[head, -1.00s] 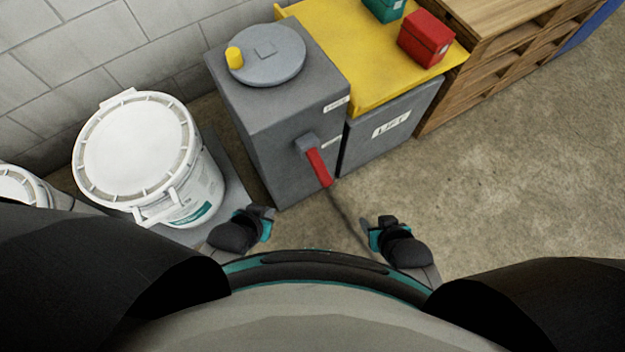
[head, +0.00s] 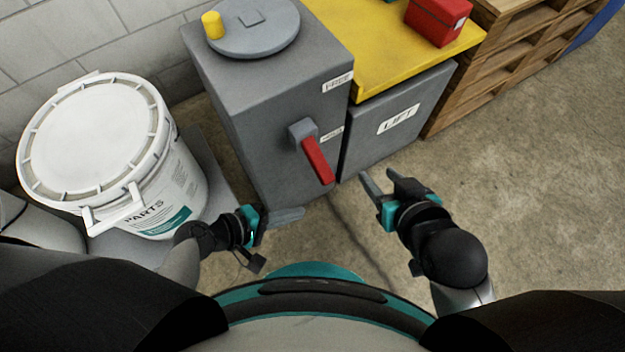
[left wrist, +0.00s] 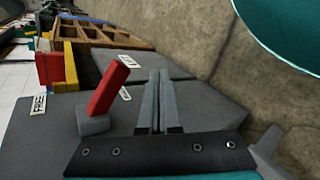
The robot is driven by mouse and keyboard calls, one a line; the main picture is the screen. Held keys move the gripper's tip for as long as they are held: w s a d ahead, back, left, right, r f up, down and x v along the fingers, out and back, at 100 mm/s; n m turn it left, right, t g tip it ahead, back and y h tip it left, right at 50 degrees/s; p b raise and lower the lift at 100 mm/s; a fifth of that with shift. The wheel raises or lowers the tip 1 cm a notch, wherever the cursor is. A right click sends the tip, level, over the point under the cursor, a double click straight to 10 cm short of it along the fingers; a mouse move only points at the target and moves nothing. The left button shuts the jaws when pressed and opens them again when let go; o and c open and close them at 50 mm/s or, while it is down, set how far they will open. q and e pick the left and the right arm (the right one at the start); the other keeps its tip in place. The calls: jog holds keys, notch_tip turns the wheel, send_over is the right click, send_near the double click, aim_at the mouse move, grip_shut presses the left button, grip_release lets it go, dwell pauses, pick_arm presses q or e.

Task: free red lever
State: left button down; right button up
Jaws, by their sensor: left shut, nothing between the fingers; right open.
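The red lever (head: 317,160) sits on a grey pivot block on the front of a grey cabinet (head: 262,120). It slants down and to the right. A label reading FREE (head: 338,82) is above it, and a second label is beside the pivot, partly hidden. In the left wrist view the red lever (left wrist: 108,88) stands to the left of the fingers, apart from them. My left gripper (head: 290,217) is shut and empty, below and left of the lever. My right gripper (head: 380,185) is open and empty, to the right of the lever, touching nothing.
A white PARTS bucket (head: 160,205) stands left of the cabinet. To its right is a grey LIFT unit (head: 385,135) under a yellow top (head: 375,75) carrying a red box (head: 437,18). Wooden pallets (head: 490,75) are farther right. Floor at right is clear.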

aim_at(316, 158)
pick_arm(q)
jog(key=shift+w+a+f+n+t+h, duration=0.2)
jog(key=shift+w+a+n+t, duration=0.45)
jog(key=shift+n, duration=1.2)
jog(key=shift+w+a+f+n+t+h, duration=0.1)
jog(key=shift+w+a+f+n+t, duration=0.45)
jog(key=shift+n, duration=1.35)
jog(key=shift+w+a+n+t+h, duration=0.1)
jog(key=shift+w+a+n+t, duration=0.25)
jog(key=shift+a+n+t, duration=1.05)
jog(key=shift+d+n+g, duration=0.35)
jog(key=shift+d+g, duration=0.05)
jog(key=shift+d, duration=0.2)
